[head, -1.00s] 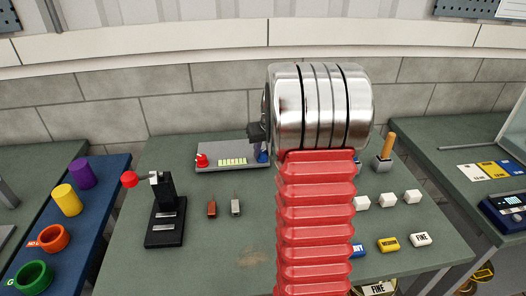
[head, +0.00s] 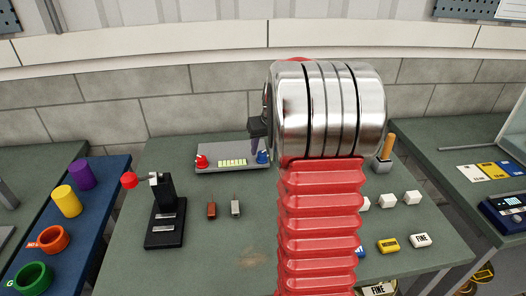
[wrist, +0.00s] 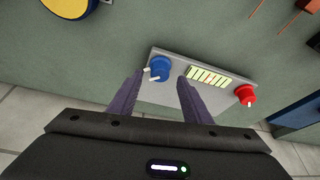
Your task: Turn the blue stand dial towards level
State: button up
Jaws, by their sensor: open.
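The blue dial (head: 263,157) sits at the right end of a grey panel (head: 222,170) on the green bench. In the wrist view the blue dial (wrist: 160,68) shows with a pale pointer, just beyond and between my fingertips. My gripper (wrist: 160,79) is open and empty, one finger to each side of the dial's line, with no clear contact. In the head view my gripper (head: 257,135) is dark, small and just above the dial, partly hidden behind my arm. The panel's lit yellow-green bar display (head: 232,162) lies between the dials.
A red dial (head: 201,161) is at the panel's left end. A black stand with a lever (head: 165,225) and red ball knob (head: 129,180) stands front left. White blocks (head: 412,197) and a wooden-handled tool (head: 388,148) are at the right. A tiled wall is behind.

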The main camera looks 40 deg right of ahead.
jog(key=v, duration=1)
jog(key=shift+r, duration=0.25)
jog(key=s+a+n, duration=0.1)
jog(key=s+a, duration=0.5)
jog(key=a, duration=0.5)
jog(key=s+a+f+n+y, duration=0.1)
jog(key=s+a, duration=0.5)
jog(key=a, duration=0.6)
jog(key=s+a+n+t, duration=0.1)
jog(key=s+a, duration=0.5)
jog(key=a, duration=0.6)
jog(key=shift+s+f+n+y, duration=0.3)
jog(key=shift+s+f+n, duration=0.05)
jog(key=shift+n, duration=0.45)
